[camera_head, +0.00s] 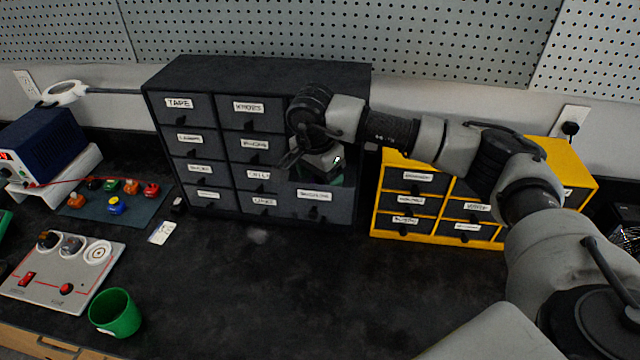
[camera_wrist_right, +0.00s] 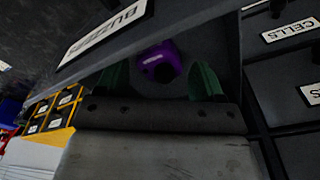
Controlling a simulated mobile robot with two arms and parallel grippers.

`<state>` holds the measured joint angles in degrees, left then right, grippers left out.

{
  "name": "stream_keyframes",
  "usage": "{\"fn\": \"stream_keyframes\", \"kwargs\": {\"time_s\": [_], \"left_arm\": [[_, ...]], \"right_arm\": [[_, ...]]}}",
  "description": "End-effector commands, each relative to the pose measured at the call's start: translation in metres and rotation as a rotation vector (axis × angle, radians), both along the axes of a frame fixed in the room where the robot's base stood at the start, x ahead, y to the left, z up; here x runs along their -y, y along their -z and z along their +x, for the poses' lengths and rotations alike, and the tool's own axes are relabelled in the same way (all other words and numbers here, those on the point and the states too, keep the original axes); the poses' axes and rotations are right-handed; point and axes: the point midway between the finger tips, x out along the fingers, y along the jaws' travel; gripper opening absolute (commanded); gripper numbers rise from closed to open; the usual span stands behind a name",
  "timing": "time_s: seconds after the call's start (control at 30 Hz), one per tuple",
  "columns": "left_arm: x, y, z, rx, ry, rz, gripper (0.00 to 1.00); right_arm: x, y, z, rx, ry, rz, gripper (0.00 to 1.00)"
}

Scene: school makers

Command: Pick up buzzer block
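A purple block (camera_wrist_right: 160,62), which I take to be the buzzer block, lies inside a dark drawer (camera_head: 314,196) of the dark cabinet; its label reads as buzzers in the right wrist view. The block is hidden in the head view. My right gripper (camera_wrist_right: 161,82) is open, with its two green fingers apart and pointing into the drawer. The block shows between and just beyond the fingertips, and I see no contact. In the head view my right gripper (camera_head: 318,172) is over the pulled-out drawer. My left gripper is not in view.
The dark cabinet (camera_head: 255,75) has several labelled drawers. A yellow cabinet (camera_head: 376,215) stands to its right. A green cup (camera_head: 115,313), a grey control panel (camera_head: 62,270) and a mat (camera_head: 95,207) with coloured blocks are at left. The counter's middle is clear.

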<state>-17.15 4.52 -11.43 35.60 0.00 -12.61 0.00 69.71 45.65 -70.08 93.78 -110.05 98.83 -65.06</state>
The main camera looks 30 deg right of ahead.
Motion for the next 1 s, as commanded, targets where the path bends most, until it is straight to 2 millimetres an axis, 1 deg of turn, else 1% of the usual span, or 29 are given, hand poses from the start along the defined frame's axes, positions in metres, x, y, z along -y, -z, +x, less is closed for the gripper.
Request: {"fn": "stream_keyframes", "kwargs": {"time_s": [0.03,0.2,0.27,0.57,0.73,0.87,0.97,1.0], "left_arm": [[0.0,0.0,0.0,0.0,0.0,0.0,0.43],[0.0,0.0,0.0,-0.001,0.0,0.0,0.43],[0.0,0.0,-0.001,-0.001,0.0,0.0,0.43],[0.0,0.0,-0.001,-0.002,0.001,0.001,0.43],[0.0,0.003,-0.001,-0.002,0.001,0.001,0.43],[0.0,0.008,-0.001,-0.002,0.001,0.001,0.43],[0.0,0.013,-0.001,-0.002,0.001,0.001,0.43],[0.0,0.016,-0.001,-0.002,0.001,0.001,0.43]], "right_arm": [[0.0,0.0,0.0,0.0,0.0,0.0,0.61],[0.0,0.0,0.0,0.0,0.0,0.0,0.34],[0.0,0.0,0.0,0.0,0.0,0.0,0.27],[0.0,-0.001,0.0,0.001,0.0,0.0,0.26],[0.0,-0.009,0.001,0.002,0.001,0.0,0.26],[0.0,-0.024,0.001,0.005,0.0,0.001,0.26],[0.0,-0.043,0.001,0.007,0.0,0.001,0.26],[0.0,-0.052,0.001,0.006,0.0,0.0,0.26]]}}
